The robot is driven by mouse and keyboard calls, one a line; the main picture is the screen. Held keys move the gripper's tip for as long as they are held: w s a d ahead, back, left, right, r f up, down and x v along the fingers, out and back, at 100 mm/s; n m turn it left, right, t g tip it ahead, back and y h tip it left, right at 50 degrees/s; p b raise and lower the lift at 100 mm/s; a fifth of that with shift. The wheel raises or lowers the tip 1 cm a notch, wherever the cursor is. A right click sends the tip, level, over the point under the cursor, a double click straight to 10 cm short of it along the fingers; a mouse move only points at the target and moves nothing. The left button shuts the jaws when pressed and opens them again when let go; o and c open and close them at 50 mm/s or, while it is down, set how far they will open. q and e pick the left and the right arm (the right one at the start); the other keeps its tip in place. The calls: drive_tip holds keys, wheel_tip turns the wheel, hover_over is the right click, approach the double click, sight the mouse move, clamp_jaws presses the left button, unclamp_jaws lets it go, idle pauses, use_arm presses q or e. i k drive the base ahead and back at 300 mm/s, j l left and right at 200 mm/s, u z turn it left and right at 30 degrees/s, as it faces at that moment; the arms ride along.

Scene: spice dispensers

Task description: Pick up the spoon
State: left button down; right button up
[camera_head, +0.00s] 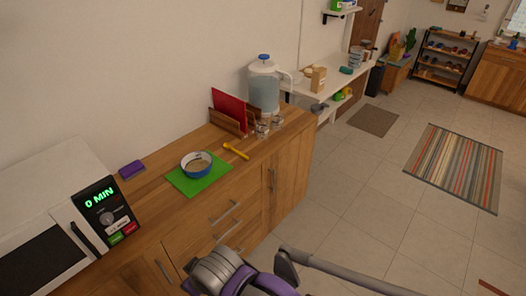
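A yellow utensil (236,151), which looks like the spoon, lies on the wooden counter just right of a bowl. The bowl (197,163) is blue and white with tan contents and sits on a green mat (184,188). The spoon lies apart from the bowl, and nothing is touching it from above. Grey and purple parts of my own arms show at the bottom edge, in front of the counter and well below the spoon. No gripper fingertips can be made out.
A microwave (48,235) reading "0 MIN" stands at left, with a purple sponge (131,170) behind the mat. A wooden rack (228,122) with a red item, glasses (262,130) and a water dispenser (264,88) stand beyond the spoon. Floor at right is open.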

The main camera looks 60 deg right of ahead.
sight(227, 146)
drive_tip(key=z, duration=1.65)
drive_tip(key=i+l+u, duration=0.15)
drive_tip(key=u, duration=0.2)
drive_tip(key=i+l+u, duration=0.15)
drive_tip(key=u, duration=0.25)
drive_tip(key=i+l+u, duration=0.1)
drive_tip(key=l+u, duration=0.25)
drive_tip(key=i+l, duration=0.15)
drive_tip(key=l, duration=0.25)
drive_tip(key=i+l+u, duration=0.15)
drive_tip(key=l, duration=0.25)
drive_tip(key=i+l, duration=0.15)
drive_tip(key=l, duration=0.25)
drive_tip(key=i+l+u, duration=0.1)
drive_tip(key=l, duration=0.35)
